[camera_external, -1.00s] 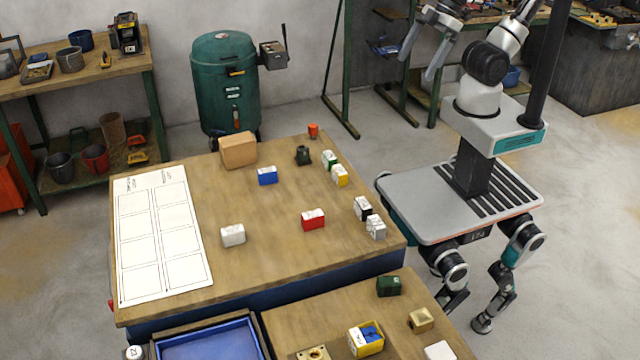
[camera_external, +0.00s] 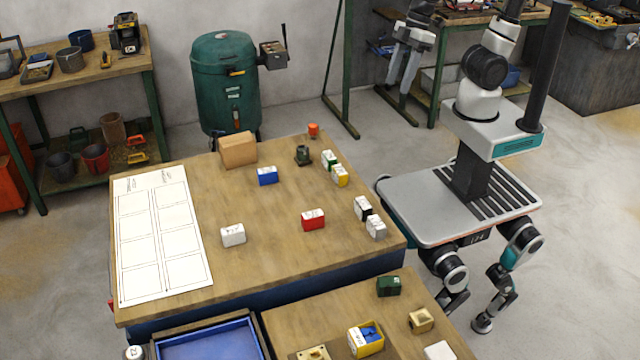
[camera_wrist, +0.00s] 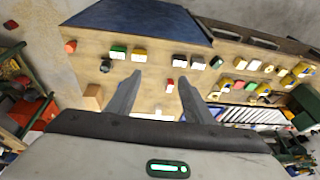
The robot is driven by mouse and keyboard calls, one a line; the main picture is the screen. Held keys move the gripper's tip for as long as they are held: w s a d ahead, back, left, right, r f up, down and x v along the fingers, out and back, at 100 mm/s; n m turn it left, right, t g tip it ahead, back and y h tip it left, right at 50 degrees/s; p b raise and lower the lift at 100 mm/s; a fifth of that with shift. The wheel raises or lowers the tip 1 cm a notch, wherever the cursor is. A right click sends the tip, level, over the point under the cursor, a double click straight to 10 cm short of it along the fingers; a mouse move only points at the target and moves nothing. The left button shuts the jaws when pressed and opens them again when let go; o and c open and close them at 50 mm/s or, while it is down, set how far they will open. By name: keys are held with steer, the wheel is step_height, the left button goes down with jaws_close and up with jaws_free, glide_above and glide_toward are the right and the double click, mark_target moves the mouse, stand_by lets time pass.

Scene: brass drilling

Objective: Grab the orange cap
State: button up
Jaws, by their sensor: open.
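The orange cap (camera_external: 313,130) is a small orange-red piece near the far right corner of the main wooden table (camera_external: 215,190) in the external view. In the wrist view it shows at the upper left (camera_wrist: 70,46). My gripper (camera_external: 402,88) is open and empty, raised above the floor to the right of that corner. In the wrist view the two gray fingers (camera_wrist: 158,82) stand apart with nothing between them. The cap is clear of them, off to their left.
A green post (camera_external: 339,60) rises behind the table. The left middle holds a printed sheet (camera_external: 160,235).

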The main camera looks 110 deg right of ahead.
steer(key=w+d+f+b, duration=0.1)
steer(key=w+d+f, duration=0.2)
steer(key=w+f, duration=0.1)
steer(key=m+h+b, duration=0.2)
steer(key=m+b, duration=0.3)
glide_toward(313, 125)
steer(key=shift+g, duration=0.4)
steer(key=f, duration=0.1)
steer(key=w+f, duration=0.1)
steer(key=f, duration=0.1)
steer(key=f+b, duration=0.1)
steer(key=shift+w+a+f, duration=0.2)
steer(key=shift+w+a, duration=0.05)
steer(key=shift+a, duration=0.15)
steer(key=shift+d+x, duration=0.15)
steer(key=shift+x, duration=0.8)
steer(key=shift+d+x, duration=0.15)
steer(key=shift+x, duration=0.8)
steer(key=shift+d+x, duration=0.2)
steer(key=shift+x, duration=0.75)
steer(key=shift+w+r, duration=0.1)
steer(key=shift+w, duration=0.05)
steer(key=c, duration=1.1)
